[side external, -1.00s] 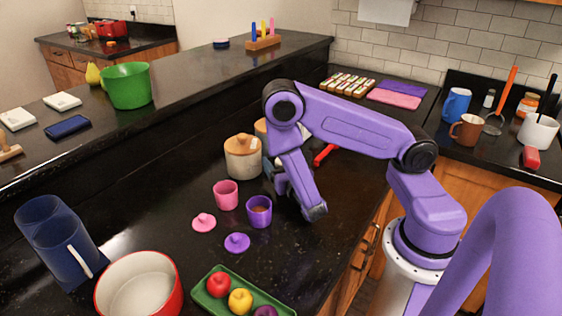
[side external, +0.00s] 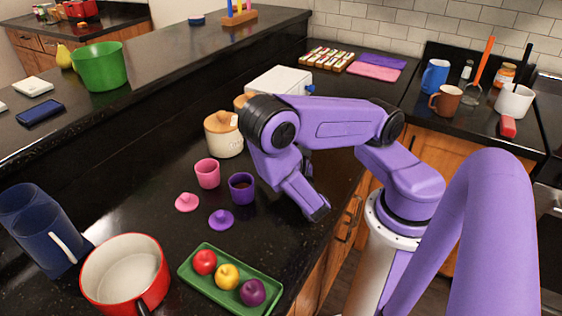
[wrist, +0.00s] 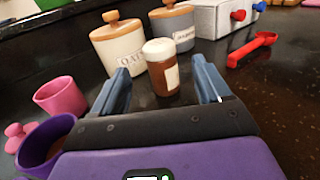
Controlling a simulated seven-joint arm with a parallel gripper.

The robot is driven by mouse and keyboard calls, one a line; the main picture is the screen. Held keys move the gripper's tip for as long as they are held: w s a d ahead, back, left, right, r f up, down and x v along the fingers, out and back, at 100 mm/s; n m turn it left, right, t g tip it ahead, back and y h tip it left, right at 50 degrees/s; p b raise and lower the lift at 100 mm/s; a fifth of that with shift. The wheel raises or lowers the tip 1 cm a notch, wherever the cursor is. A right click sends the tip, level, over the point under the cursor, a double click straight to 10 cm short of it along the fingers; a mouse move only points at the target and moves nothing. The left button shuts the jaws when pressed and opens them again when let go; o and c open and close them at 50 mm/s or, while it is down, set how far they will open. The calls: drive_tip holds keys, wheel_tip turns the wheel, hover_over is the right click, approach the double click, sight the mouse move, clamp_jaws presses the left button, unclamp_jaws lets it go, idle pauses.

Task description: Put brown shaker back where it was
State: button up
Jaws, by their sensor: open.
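The brown shaker (wrist: 165,78), with a white cap and pale label, stands upright in the wrist view. My gripper (wrist: 162,78) is open, with one blue-grey finger on each side of the shaker in the picture. I cannot tell whether the fingertips are beside it or short of it; neither visibly presses on it. In the side external view, my arm hides the shaker and the fingers.
Two wooden-lidded canisters (wrist: 118,45) (wrist: 174,24) stand behind the shaker. A purple cup (side external: 242,188) and pink cup (side external: 207,174) are left of my gripper. A red scoop (wrist: 252,48) lies right, before a box with knobs (wrist: 218,20). The right countertop is mostly clear.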

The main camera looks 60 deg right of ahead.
drive_tip(key=shift+v, duration=1.65)
drive_tip(key=s+m+g, duration=0.1)
drive_tip(key=m+g, duration=0.1)
drive_tip(key=s+d+r+m+g+h, duration=0.1)
drive_tip(key=m+g, duration=0.1)
drive_tip(key=m, duration=0.1)
drive_tip(key=s+r+m+g+h, duration=0.1)
drive_tip(key=s+m+g, duration=0.1)
drive_tip(key=g, duration=0.1)
drive_tip(key=shift+s+d+r+m, duration=0.15)
drive_tip(key=shift+d+r+m, duration=0.1)
drive_tip(key=shift+m, duration=0.15)
drive_tip(key=s+m+g, duration=0.1)
drive_tip(key=s+m+g+y, duration=0.1)
drive_tip(key=g, duration=0.1)
drive_tip(key=s+m+g, duration=0.1)
drive_tip(key=m, duration=0.1)
drive_tip(key=shift+s+a+r+y, duration=0.4)
drive_tip(key=s+a+r+m+g+y, duration=0.3)
drive_tip(key=s+a+r+y, duration=0.3)
drive_tip(key=a+y, duration=0.2)
drive_tip(key=m+y, duration=0.1)
drive_tip(key=y, duration=0.1)
drive_tip(key=shift+r+m+g+y, duration=0.3)
drive_tip(key=shift+m+g, duration=0.1)
drive_tip(key=shift+a, duration=0.1)
